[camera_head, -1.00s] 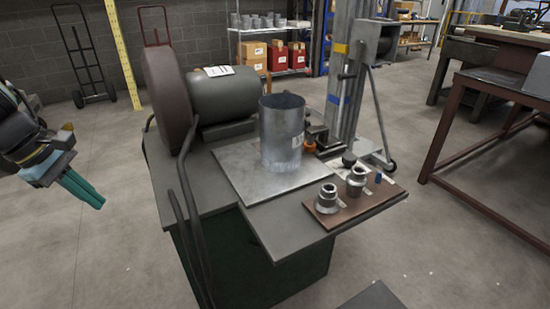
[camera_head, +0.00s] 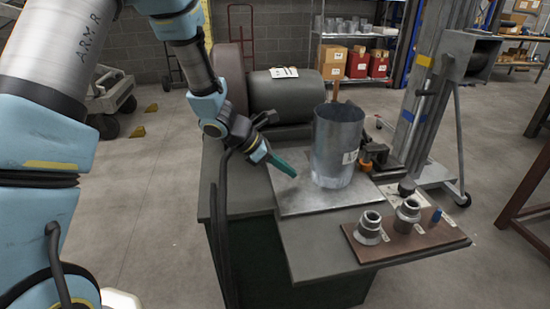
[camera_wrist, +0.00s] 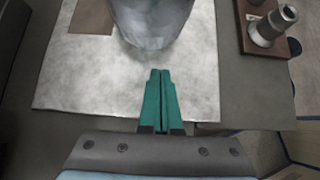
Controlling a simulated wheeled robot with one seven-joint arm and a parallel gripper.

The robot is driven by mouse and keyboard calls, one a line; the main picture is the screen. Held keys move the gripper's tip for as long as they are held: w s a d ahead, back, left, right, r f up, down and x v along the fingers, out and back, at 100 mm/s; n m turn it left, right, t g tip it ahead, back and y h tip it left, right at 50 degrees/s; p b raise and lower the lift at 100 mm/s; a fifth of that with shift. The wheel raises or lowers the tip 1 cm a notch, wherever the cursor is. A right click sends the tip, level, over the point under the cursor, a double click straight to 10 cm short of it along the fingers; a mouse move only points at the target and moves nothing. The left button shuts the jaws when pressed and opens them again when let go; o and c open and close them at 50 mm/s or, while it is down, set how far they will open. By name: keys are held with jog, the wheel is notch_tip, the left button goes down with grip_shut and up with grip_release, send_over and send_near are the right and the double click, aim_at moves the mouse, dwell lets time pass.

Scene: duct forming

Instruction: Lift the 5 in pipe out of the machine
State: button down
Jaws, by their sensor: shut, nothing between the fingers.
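A grey sheet-metal pipe (camera_head: 337,146) with a small label stands upright on a pale metal plate (camera_head: 290,196) on the machine's dark table. Its lower part also shows in the wrist view (camera_wrist: 150,22). My gripper (camera_head: 294,175) has green fingers and is to the left of the pipe, low over the plate and apart from the pipe. In the wrist view the two fingers (camera_wrist: 160,75) lie together with nothing between them, pointing at the pipe's base. The pipe's far side is hidden.
A dark motor cylinder (camera_head: 286,97) and a large wheel (camera_head: 230,78) stand behind. A brown board (camera_head: 420,240) with two metal fittings lies at the table's front right. A clamp-like part (camera_head: 380,155) and a tall mast (camera_head: 425,100) stand right of the pipe.

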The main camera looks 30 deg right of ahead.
aim_at(314, 172)
jog(key=d, duration=0.1)
jog(key=s+d+p, duration=0.1)
jog(key=d, duration=0.2)
jog(key=shift+s+d+f, duration=0.15)
jog(key=shift+s+f, duration=0.2)
jog(key=shift+s+d+f, duration=0.15)
jog(key=shift+s+d, duration=0.1)
jog(key=shift+d, duration=0.4)
jog(key=shift+d+b, duration=0.25)
jog(key=shift+b, duration=0.05)
jog(key=shift+a, duration=0.15)
